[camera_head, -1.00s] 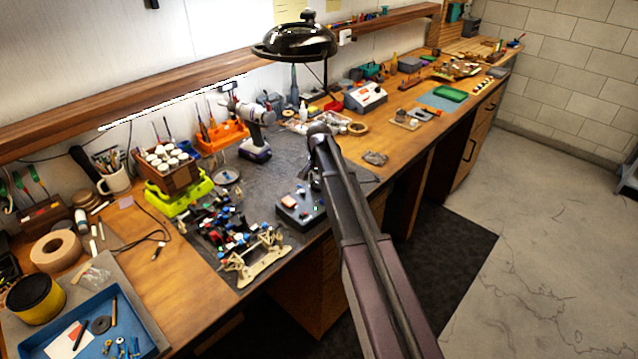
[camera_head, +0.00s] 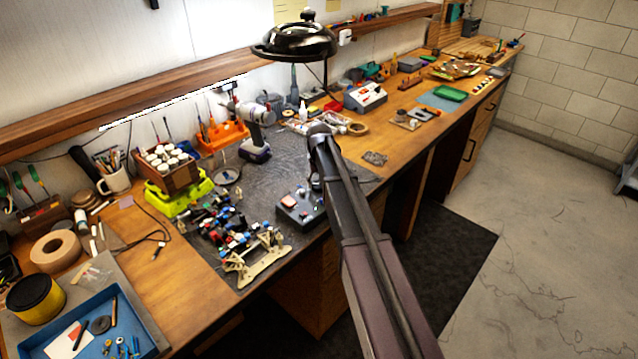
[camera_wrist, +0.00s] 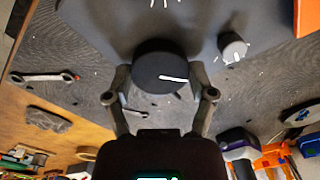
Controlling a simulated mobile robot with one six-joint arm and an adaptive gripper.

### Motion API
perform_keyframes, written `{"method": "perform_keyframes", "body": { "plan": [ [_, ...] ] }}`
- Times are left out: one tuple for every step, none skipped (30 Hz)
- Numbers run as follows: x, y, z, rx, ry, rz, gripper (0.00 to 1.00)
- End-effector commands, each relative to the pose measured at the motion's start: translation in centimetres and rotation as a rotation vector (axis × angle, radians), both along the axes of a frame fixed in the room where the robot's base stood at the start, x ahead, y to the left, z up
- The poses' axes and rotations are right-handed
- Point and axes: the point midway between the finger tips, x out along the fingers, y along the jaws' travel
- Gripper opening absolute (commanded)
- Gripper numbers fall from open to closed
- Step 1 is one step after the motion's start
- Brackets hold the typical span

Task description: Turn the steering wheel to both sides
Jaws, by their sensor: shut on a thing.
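A dark grey control box (camera_head: 293,213) with small coloured parts on top sits near the front edge of the black mat. In the wrist view its face (camera_wrist: 100,20) fills the top of the picture. A round black knob (camera_wrist: 160,58) with a white line mark, which looks like the steering wheel, stands on that face. My gripper (camera_wrist: 158,78) is shut on this knob, one finger on each side. In the head view my arm hides the gripper's fingers and the knob.
A smaller grey knob (camera_wrist: 233,47) with white marks is beside the held one. A racecar chassis with loose parts (camera_head: 255,262) lies left of the box. A drill (camera_head: 255,130) stands behind. A lamp (camera_head: 295,42) hangs above.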

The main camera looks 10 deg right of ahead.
Motion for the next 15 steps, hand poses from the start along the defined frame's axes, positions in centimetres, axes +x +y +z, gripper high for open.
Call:
{"method": "perform_keyframes", "body": {
  "plan": [
    [-0.04,0.05,-0.03,0.001,0.001,0.017,0.24],
    [-0.04,0.05,-0.03,0.001,0.001,0.027,0.24],
    [-0.04,0.06,-0.03,0.001,0.001,0.037,0.24],
    [-0.04,0.06,-0.03,0.001,0.001,0.044,0.24],
    [-0.04,0.06,-0.03,0.001,0.001,0.05,0.24],
    [-0.04,0.06,-0.03,0.001,0.001,0.056,0.24],
    [-0.04,0.06,-0.03,0.001,0.001,0.059,0.24],
    [-0.04,0.06,-0.03,0.001,0.001,0.061,0.24],
    [-0.04,0.06,-0.03,0.001,0.001,0.063,0.24],
    [-0.04,0.06,-0.03,0.001,0.001,0.063,0.24],
    [-0.04,0.06,-0.03,0.001,0.001,0.064,0.24],
    [-0.04,0.06,-0.03,0.001,0.001,0.064,0.24],
    [-0.04,0.06,-0.03,0.001,0.001,0.064,0.24],
    [-0.04,0.06,-0.03,0.001,0.001,0.063,0.24],
    [-0.04,0.06,-0.03,0.001,0.001,0.063,0.24]
  ]
}}
